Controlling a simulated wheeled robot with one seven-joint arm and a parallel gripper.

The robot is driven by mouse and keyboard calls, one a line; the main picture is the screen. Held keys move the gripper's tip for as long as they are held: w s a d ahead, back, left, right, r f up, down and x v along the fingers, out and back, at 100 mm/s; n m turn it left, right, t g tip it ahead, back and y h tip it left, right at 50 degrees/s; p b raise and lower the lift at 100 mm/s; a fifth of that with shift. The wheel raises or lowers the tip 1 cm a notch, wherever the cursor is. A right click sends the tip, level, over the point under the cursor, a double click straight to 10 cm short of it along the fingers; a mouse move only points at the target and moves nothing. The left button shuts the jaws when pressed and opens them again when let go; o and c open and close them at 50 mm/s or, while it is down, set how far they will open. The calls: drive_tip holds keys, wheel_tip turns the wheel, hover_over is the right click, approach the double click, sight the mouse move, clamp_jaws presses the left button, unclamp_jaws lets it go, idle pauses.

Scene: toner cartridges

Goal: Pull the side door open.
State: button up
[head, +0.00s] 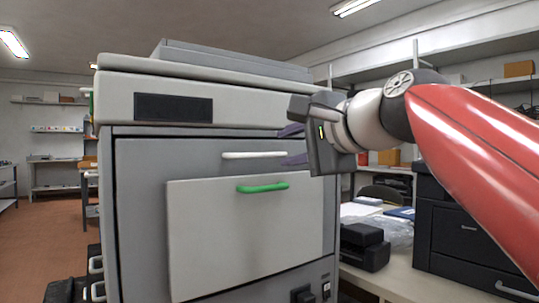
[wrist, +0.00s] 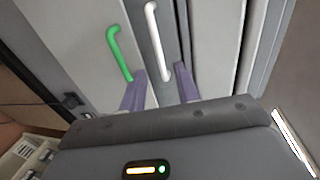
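A large grey machine has a grey door panel (head: 140,165) with a white bar handle (head: 254,155) near its top. A lighter panel (head: 245,245) below and in front carries a green bar handle (head: 262,188). Both panels look shut. My gripper (head: 281,147) is at the machine's upper right, its purple fingers apart and pointing left. In the wrist view my gripper (wrist: 160,70) has one fingertip on each side of the white handle's near end (wrist: 153,35). The green handle (wrist: 118,52) lies left of the fingers. I cannot tell whether a finger touches the white handle.
A dark display (head: 173,108) sits on the machine's upper front. A bench (head: 400,268) to the right holds a small black device (head: 364,247) and a dark drawer unit (head: 470,240). The floor (head: 45,225) at the left is open.

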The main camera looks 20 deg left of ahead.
sight(266, 156)
drive_tip(key=x, duration=0.7)
drive_tip(key=shift+p, duration=0.35)
clamp_jaws()
